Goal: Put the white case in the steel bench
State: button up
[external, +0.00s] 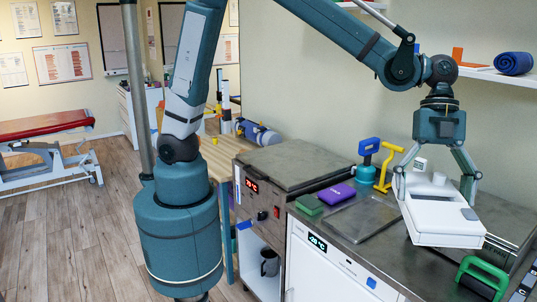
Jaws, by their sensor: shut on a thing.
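The white case (443,222) is a flat, light box with raised parts on top. My gripper (435,184) comes down from above and is shut on it, one finger on each side. The case is held roughly level and appears to be above the right part of the dark grey steel bench top (346,229). It hides part of the bench. I cannot tell the exact gap under the case.
A green handle-shaped thing (484,277) is close to the case at front right. A purple box (340,193), a green block (309,205), a yellow bar (386,166) and a blue device (368,160) stand on the bench. A shelf with a blue roll (513,63) is behind.

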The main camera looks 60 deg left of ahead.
jog(key=shift+a+r, duration=0.2)
jog(key=shift+r, duration=0.15)
jog(key=shift+w+a+f+n+t+h, duration=0.15)
jog(key=shift+w+a+n, duration=0.15)
jog(key=shift+a+n, duration=0.2)
jog(key=shift+w+a+f+n+t+h, duration=0.15)
jog(key=shift+w+a+n, duration=0.2)
jog(key=shift+n, duration=0.25)
jog(key=w+a+n+t+y, duration=0.15)
jog(key=w+a+n, duration=0.25)
jog(key=a+n, duration=0.45)
jog(key=w+a+n+t+y, duration=0.1)
jog(key=w+a+n+t, duration=0.25)
jog(key=a+n, duration=0.5)
jog(key=w+a+n+t+y, duration=0.1)
jog(key=w+a+n+t, duration=0.1)
jog(key=w+a+n, duration=0.5)
notch_tip(320, 180, down, 12)
jog(key=s+a, duration=0.2)
jog(key=shift+n+p, duration=0.4)
jog(key=shift+p, duration=0.05)
jog(key=shift+f+b, duration=0.3)
jog(key=shift+f, duration=2.5)
